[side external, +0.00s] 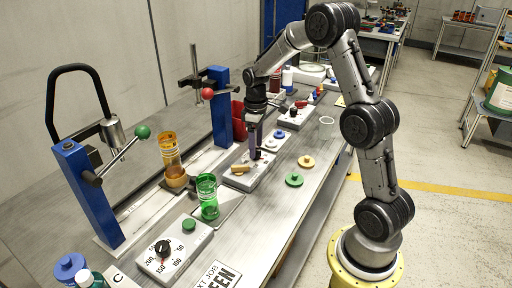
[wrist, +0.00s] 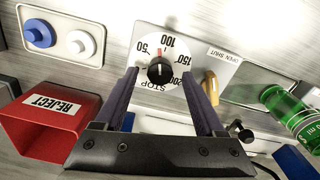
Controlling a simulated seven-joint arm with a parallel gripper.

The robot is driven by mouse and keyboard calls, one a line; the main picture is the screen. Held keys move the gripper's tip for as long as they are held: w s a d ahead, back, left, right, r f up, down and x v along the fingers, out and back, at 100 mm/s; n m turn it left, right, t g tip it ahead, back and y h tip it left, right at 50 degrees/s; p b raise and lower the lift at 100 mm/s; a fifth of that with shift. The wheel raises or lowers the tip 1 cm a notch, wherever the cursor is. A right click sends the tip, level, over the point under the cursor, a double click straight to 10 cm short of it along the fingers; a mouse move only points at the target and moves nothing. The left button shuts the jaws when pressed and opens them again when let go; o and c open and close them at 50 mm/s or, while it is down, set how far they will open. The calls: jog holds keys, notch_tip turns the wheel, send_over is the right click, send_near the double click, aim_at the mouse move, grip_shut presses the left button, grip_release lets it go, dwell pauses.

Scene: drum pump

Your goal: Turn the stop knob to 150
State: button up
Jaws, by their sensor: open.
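The stop knob (wrist: 160,71) is a black knob on a white dial marked STOP, 50, 100, 150 and 200 in the wrist view. A pale line on the knob and a red mark just beyond it point up in the picture, near the 100 and away from the 150. My gripper (wrist: 159,74) is open, with one finger on each side of the knob; I cannot tell whether they touch it. In the side external view my gripper (side external: 255,156) is low over the grey panel (side external: 237,181), and it hides the dial there.
A yellow lever (wrist: 211,87) labelled OPEN SHUT is close to the right finger. A red REJECT bin (wrist: 40,125) and a panel with blue and white buttons (wrist: 62,58) are at left. A green cup (side external: 208,197) and another dial box (side external: 172,245) stand nearer the camera.

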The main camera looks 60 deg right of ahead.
jog(key=shift+f, duration=0.6)
grip_shut()
